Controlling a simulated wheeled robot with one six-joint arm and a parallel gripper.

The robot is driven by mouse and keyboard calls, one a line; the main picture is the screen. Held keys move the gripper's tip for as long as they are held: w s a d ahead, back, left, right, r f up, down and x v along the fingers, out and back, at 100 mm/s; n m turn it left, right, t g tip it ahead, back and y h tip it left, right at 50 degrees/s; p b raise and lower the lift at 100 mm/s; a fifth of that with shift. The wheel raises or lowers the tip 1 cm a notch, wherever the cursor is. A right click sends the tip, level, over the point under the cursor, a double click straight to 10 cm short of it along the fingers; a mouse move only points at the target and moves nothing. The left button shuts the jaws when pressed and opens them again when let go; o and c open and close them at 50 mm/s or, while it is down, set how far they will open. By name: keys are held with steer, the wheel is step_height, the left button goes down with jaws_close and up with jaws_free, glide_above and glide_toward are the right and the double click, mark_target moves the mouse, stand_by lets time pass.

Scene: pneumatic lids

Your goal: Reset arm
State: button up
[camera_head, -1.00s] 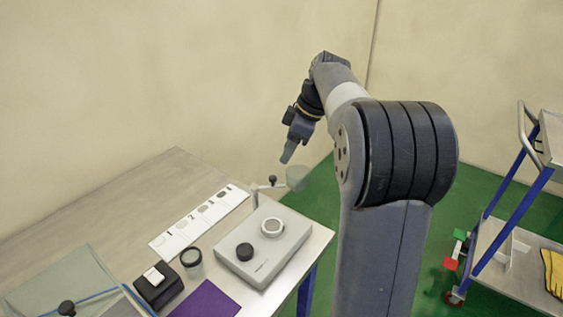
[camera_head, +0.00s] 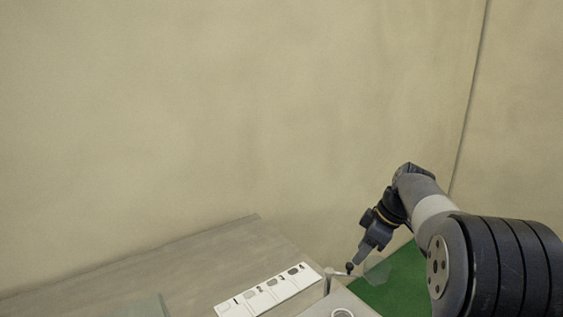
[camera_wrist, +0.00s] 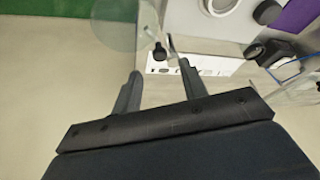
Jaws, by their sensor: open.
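My gripper (camera_head: 362,256) is at the right in the head view, beyond the far edge of the table and pointing down and left. In the wrist view my gripper (camera_wrist: 160,70) has its two fingers apart with nothing held between them. A small black knob (camera_wrist: 159,51) and a clear round disc (camera_wrist: 122,24) show beyond the fingertips. In the head view the same black knob (camera_head: 350,267) appears close by the fingertips; I cannot tell whether they touch.
The grey table (camera_head: 200,262) holds a white numbered strip (camera_head: 268,291) and a pale device (camera_head: 340,297), partly cut off. The wrist view also shows a purple sheet (camera_wrist: 298,18) and a black box (camera_wrist: 272,53). Green floor (camera_head: 400,280) and bare wall surround it.

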mark_target(351, 265)
steer(key=x, duration=0.5)
steer(key=shift+s+r+m, duration=0.1)
steer(key=shift+s+m, duration=0.05)
steer(key=shift+m, duration=0.15)
